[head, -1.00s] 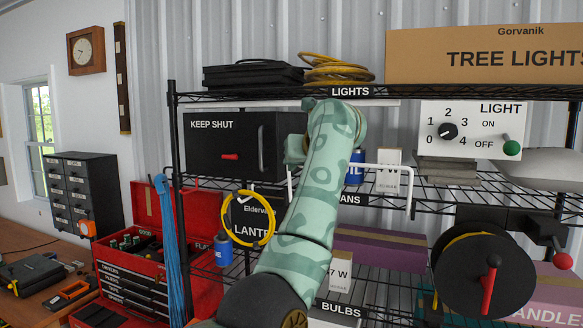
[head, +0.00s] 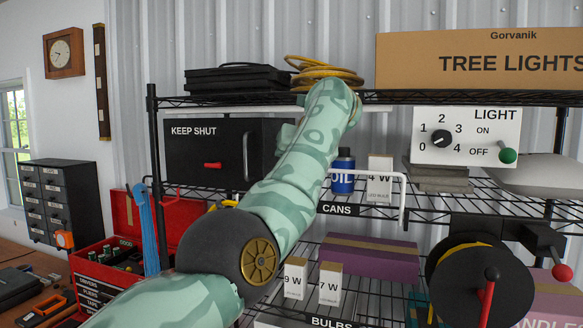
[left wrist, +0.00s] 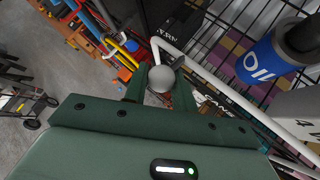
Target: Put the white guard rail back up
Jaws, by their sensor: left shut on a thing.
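The white guard rail (head: 403,200) stands at the front of the CANS shelf in the head view, its top bar above the shelf edge and its right end bent down. My arm hides its left part. In the left wrist view the rail (left wrist: 222,85) runs diagonally past the shelf, and a grey ball (left wrist: 162,72) at its near end sits between the fingers of my left gripper (left wrist: 161,88). The gripper is shut on this end of the rail. My forearm hides the gripper in the head view. My right gripper is out of view.
A blue oil can (head: 342,176) and a white box (head: 380,168) stand behind the rail. A black KEEP SHUT cabinet (head: 222,150) is to the left, a light panel (head: 466,136) to the right. A cord reel (head: 470,285) juts out at lower right.

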